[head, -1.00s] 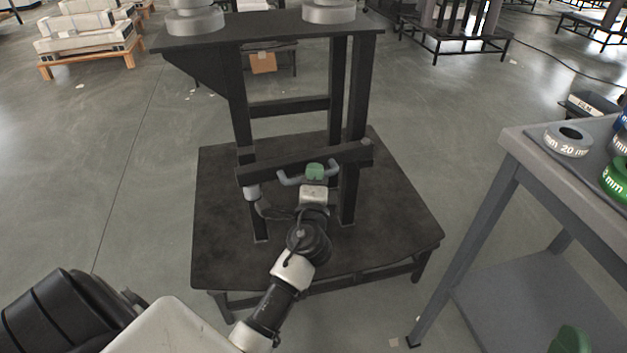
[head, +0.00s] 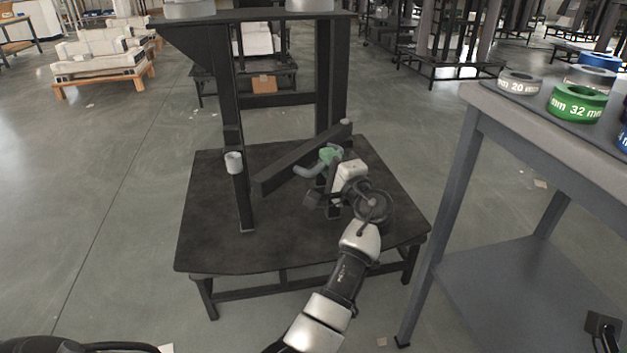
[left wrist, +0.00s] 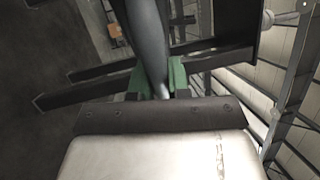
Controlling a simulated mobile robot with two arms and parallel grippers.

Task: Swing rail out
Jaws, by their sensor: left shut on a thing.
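The rail (head: 300,160) is a dark bar low on the black lift-column frame. Its right end meets the right post, and its left end stands out in front of the left post, apart from the grey catch (head: 234,162) there. A grey bent handle (head: 308,170) sits on the rail's front. My left gripper (head: 329,154), with green fingertips, is shut on this handle. In the left wrist view the handle (left wrist: 148,40) passes between the green fingers (left wrist: 158,79), with the rail (left wrist: 215,60) behind. My right gripper is not in view.
The frame stands on a dark low platform (head: 210,220). A grey table (head: 490,105) at the right holds several rings, including a green one (head: 577,103). Open floor lies at the left. Pallets with pale blocks (head: 100,65) stand farther back.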

